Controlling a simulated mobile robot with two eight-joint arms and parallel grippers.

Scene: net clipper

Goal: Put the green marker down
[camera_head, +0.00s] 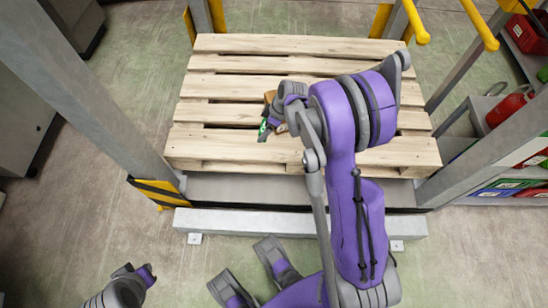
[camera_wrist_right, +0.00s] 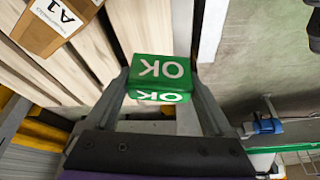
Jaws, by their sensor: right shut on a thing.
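The green marker (camera_wrist_right: 160,75) is a green block with white "OK" lettering on two faces. It sits between the two fingers of my right gripper (camera_wrist_right: 168,85), which is shut on it. In the head view a small part of the green marker (camera_head: 264,125) shows at the tip of my right gripper (camera_head: 269,130), over the wooden pallet (camera_head: 250,62). I cannot tell whether the marker touches anything beneath it. My left gripper (camera_head: 146,273) shows only partly at the lower left, away from the pallet; its fingers are not clear.
A brown cardboard box (camera_wrist_right: 48,22) labelled A1 is close beside the marker on the pallet, partly hidden in the head view (camera_head: 270,97). Grey posts (camera_head: 100,95) flank the pallet. A shelf with red containers (camera_head: 508,107) stands right. The pallet's far left is clear.

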